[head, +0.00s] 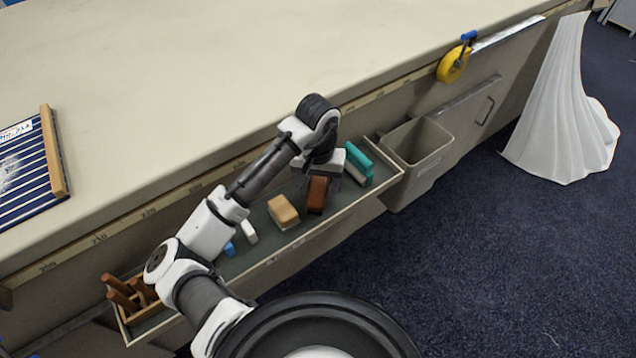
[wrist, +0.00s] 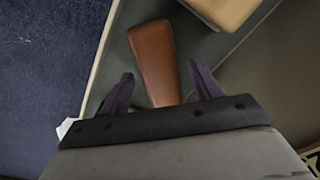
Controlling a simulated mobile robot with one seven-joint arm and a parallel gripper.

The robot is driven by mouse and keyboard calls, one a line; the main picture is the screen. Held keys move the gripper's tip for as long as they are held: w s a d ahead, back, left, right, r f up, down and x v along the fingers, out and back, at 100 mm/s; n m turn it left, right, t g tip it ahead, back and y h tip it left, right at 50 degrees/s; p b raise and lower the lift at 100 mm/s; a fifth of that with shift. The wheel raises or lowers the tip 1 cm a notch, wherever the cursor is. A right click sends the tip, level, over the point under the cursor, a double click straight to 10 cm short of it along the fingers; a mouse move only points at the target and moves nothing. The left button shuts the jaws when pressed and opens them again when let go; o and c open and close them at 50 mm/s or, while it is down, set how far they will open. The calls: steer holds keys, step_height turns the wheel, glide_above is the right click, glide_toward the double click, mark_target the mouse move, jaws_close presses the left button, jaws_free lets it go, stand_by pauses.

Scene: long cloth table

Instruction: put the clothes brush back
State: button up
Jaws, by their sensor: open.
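A reddish-brown wooden piece, which looks like the clothes brush (head: 317,193), lies in the long open drawer (head: 290,258) under the table edge. In the wrist view the brown piece (wrist: 154,58) reaches in between my two fingers. My gripper (head: 334,179) is over the drawer, pointing down. In the wrist view my gripper (wrist: 162,85) is open, with one finger on each side of the brown piece and visible gaps. The near end of the piece is hidden by the gripper body. I cannot see any bristles.
A tan block (head: 284,210) lies left of the brown piece, and teal pieces (head: 358,158) lie right. White (head: 249,232) and blue (head: 229,248) pieces and a wooden holder (head: 148,309) are farther left. A grey bin (head: 416,153) stands beside the drawer. The tabletop (head: 200,90) is mostly clear.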

mark_target(318, 185)
step_height(318, 185, up, 12)
steer(key=p, duration=0.1)
steer(key=shift+f, duration=0.25)
